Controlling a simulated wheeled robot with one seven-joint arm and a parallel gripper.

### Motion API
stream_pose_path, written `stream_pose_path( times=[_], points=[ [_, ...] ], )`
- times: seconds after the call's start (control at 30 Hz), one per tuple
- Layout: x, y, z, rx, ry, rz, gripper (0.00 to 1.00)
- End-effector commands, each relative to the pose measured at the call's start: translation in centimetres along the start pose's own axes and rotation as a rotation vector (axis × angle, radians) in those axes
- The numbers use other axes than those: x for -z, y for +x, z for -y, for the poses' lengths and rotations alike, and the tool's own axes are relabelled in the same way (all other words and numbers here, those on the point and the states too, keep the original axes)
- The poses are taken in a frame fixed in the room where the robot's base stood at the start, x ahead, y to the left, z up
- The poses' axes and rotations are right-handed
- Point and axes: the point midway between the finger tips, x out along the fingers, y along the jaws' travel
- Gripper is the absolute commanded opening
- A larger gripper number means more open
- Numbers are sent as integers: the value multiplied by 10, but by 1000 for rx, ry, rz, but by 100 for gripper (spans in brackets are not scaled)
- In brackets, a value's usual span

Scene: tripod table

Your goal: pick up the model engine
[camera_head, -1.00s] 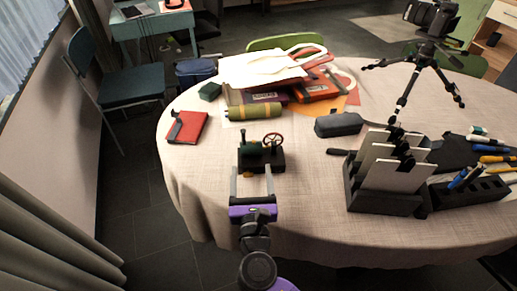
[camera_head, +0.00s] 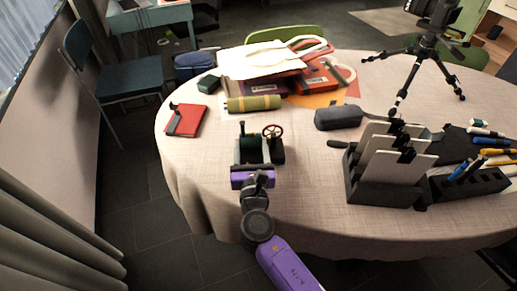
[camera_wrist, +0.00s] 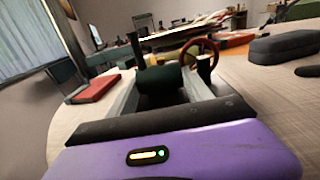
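The model engine (camera_head: 272,147) stands upright on the near left part of the table, with a dark base, green boiler, thin chimney and red flywheel. My gripper (camera_head: 254,152) is at its near side, with its fingers reaching alongside it. In the wrist view the green boiler (camera_wrist: 160,86) sits between the two spread grey fingers of my gripper (camera_wrist: 162,78). The chimney rises near the left finger and the red flywheel (camera_wrist: 200,57) beyond the right one. Whether the fingers touch the engine is hard to tell. The gripper body hides the engine's near lower part.
On the cloth-covered table (camera_head: 300,208) a red notebook (camera_head: 186,120) lies left and an olive cylinder (camera_head: 254,103) behind. A dark case (camera_head: 339,117) and a card holder (camera_head: 380,190) stand right. A tripod (camera_head: 428,60) is farther back. Cloth near the engine's right is clear.

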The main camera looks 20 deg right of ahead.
Motion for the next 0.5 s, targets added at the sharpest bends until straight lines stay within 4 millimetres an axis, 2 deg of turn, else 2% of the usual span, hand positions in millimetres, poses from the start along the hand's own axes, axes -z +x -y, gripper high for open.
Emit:
stream_pose_path(
  times=[0.03,0.27,0.5],
  points=[
    [0,0,0,0,0,0,44],
    [0,0,0,0,1,0,0],
    [-4,0,-1,0,2,5,0]
  ],
)
